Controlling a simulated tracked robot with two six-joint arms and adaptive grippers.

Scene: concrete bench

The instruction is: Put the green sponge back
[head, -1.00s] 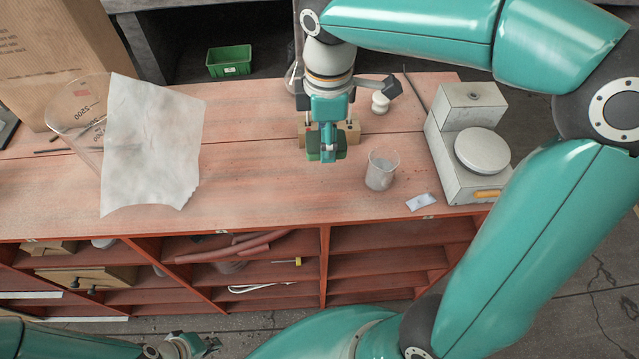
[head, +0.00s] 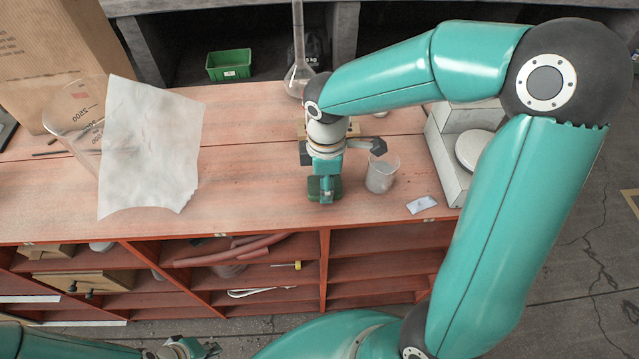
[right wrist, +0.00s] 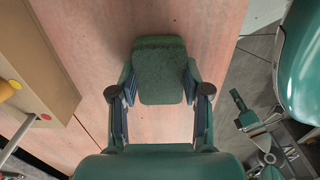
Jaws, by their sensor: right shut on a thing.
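The green sponge (head: 322,190) is held between the fingers of my right gripper (head: 324,180), over the front part of the bench top in the head view. In the right wrist view the sponge (right wrist: 160,68) fills the space between the two fingertips, with bench top around it. I cannot tell how high it is above the surface. My left gripper (head: 187,348) is low at the bottom edge of the head view, off the bench, and its jaws are too unclear to read.
A glass beaker (head: 381,172) stands just right of my right gripper, with a small white packet (head: 421,204) and a scale (head: 468,150) beyond. A wooden block (head: 353,129) and a flask (head: 299,75) are behind. Shelves (head: 375,268) open below the front edge.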

